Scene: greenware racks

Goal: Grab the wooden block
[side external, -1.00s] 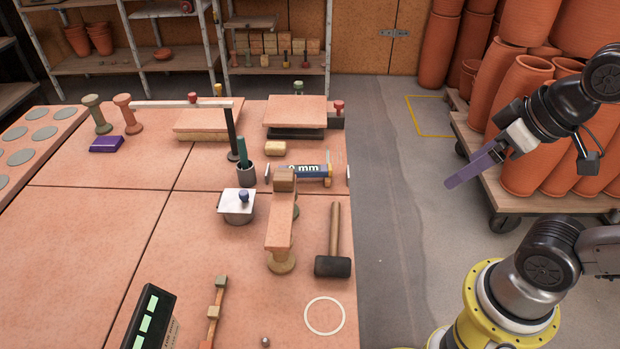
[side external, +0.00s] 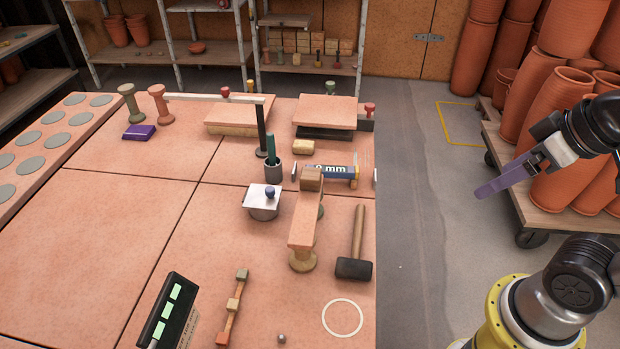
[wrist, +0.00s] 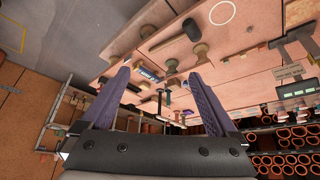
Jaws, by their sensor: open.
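A small pale wooden block (side external: 303,147) with rounded edges lies on the table near its right side, in front of a raised clay slab. A browner block (side external: 312,173) sits at the far end of a narrow clay-coloured board, close to a blue-labelled gauge. I cannot tell which block the task names. My gripper (side external: 480,193) has purple fingers and hangs right of the table over the floor, well apart from both blocks. In the wrist view my gripper (wrist: 158,76) shows its fingers spread with nothing between them. Neither block can be made out surely there.
A black post (side external: 262,130) carries a long bar behind the cup. The table's left middle is clear.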

